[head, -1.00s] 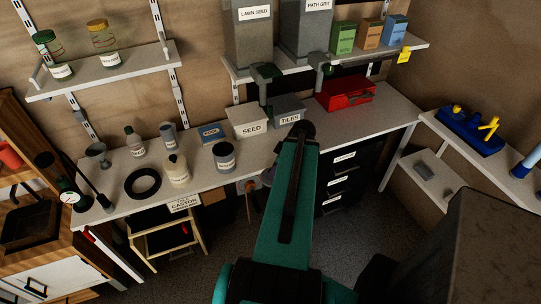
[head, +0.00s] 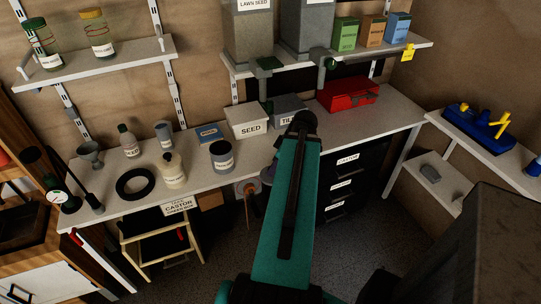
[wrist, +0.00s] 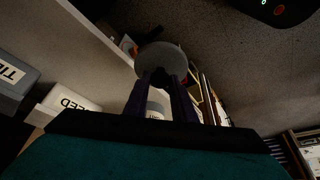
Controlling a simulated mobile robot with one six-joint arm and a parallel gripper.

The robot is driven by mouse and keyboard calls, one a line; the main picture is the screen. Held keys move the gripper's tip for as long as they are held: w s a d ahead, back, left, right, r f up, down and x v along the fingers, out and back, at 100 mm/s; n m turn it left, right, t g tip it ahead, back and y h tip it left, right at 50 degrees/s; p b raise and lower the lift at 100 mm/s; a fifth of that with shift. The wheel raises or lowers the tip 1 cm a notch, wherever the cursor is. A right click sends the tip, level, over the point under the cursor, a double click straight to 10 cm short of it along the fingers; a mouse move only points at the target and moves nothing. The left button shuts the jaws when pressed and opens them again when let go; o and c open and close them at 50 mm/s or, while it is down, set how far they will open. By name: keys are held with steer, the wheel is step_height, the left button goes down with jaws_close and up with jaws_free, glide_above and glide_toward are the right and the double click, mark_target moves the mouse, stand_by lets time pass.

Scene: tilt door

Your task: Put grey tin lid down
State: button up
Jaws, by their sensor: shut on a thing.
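The grey tin lid (wrist: 160,58) is a round grey disc in the wrist view. My gripper (wrist: 160,78) is shut on it, its dark purple fingers meeting its near edge. In the head view my green arm hides most of the gripper; only a small greyish-purple part shows left of the arm, in front of the bench edge. A grey tin with a white label and dark top (head: 222,156) stands on the workbench (head: 203,178), left of my arm.
The bench holds a SEED box (head: 247,121), a TILES box (head: 288,109), a red box (head: 347,95), a black ring (head: 135,184) and bottles. A wooden step stool (head: 160,240) stands below. Some bare bench shows between the grey tin and my arm.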

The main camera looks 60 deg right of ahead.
steer(key=shift+f+b, duration=0.1)
steer(key=shift+b, duration=0.6)
steer(key=shift+w+d+p, duration=0.3)
steer(key=shift+d+p, duration=0.05)
steer(key=shift+d, duration=0.05)
steer(key=w+d+p, duration=0.1)
steer(key=w+d, duration=0.1)
steer(key=d, duration=0.1)
steer(key=w+d+p, duration=0.1)
steer(key=w+d, duration=0.2)
steer(key=w+d+f+p, duration=0.1)
steer(key=w+d, duration=0.1)
steer(key=d, duration=0.1)
steer(key=shift+w+d, duration=0.25)
steer(key=shift+d, duration=0.1)
steer(key=shift+f, duration=0.2)
steer(key=shift+f+p, duration=0.8)
steer(key=shift+f, duration=0.8)
steer(key=shift+f, duration=0.2)
steer(key=o, duration=1)
